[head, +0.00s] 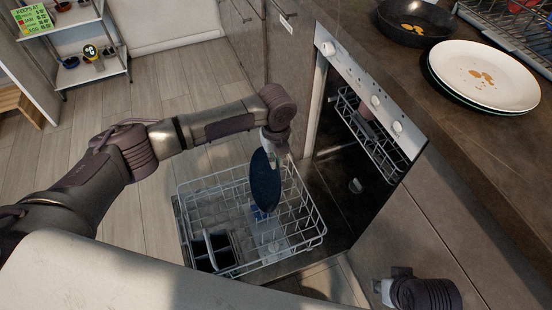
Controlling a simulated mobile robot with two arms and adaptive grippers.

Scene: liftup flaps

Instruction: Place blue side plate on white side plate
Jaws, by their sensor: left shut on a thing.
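The dark blue plate (264,181) hangs nearly upright over the pulled-out dishwasher rack. My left gripper (273,147) is shut on its upper edge. I cannot tell whether the plate's lower edge touches the rack. A white plate (508,88) with brown stains lies on the counter at the upper right, on top of another plate whose rim shows below it. It is well apart from my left gripper. My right gripper (384,290) is low at the right, in front of the cabinet, and its finger opening does not show clearly.
The wire rack (312,213) stands out from the open dishwasher and holds a dark cutlery basket (212,249). A stained black pan (415,22) and a dish rack (510,30) stand near the plates on the dark counter (425,95). A shelf (90,67) stands at the upper left.

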